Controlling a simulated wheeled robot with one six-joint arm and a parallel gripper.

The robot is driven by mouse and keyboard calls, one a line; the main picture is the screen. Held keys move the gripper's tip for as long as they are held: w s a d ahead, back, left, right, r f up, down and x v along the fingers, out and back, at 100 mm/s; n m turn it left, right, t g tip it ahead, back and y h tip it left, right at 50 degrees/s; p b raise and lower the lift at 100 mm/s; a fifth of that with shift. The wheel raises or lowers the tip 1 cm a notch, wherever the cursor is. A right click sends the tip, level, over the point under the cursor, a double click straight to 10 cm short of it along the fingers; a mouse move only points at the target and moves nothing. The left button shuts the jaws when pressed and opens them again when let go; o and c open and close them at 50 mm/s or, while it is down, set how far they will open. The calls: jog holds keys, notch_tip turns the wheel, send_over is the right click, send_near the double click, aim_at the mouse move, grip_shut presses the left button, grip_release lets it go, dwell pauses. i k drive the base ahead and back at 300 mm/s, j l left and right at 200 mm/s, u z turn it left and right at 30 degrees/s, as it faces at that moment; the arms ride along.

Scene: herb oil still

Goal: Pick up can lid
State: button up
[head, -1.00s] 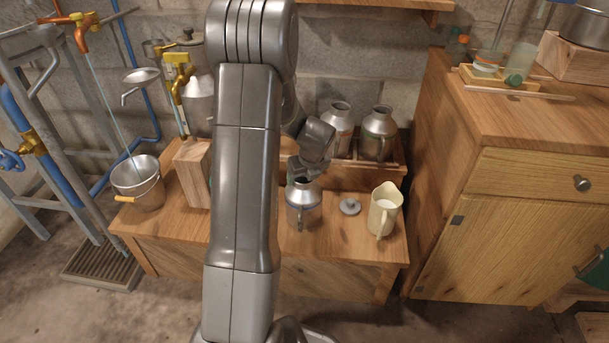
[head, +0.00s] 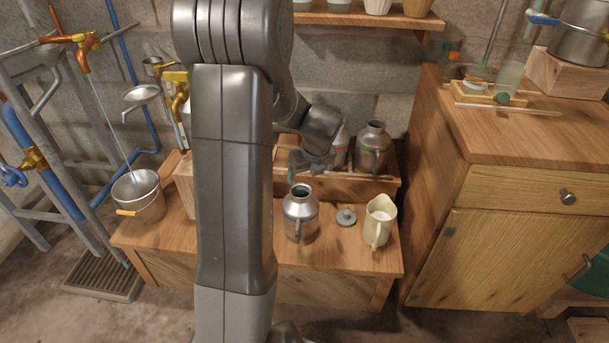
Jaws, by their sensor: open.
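The can lid (head: 346,217) is a small grey disc with a knob, lying on the low wooden bench between the milk can and the cream jug. The open-topped metal can (head: 300,213) stands upright just left of the lid. My gripper (head: 297,172) is open, above and behind the can's mouth, to the left of the lid and apart from it. Its fingers are small and partly blurred in the head view.
A cream jug (head: 379,222) stands right of the lid. A bucket (head: 138,196) catches a stream at the left. A wooden cabinet (head: 513,210) stands right of the bench (head: 340,255). My arm hides part of the bench.

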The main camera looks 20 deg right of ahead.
aim_at(345, 217)
jog(key=z, duration=1.5)
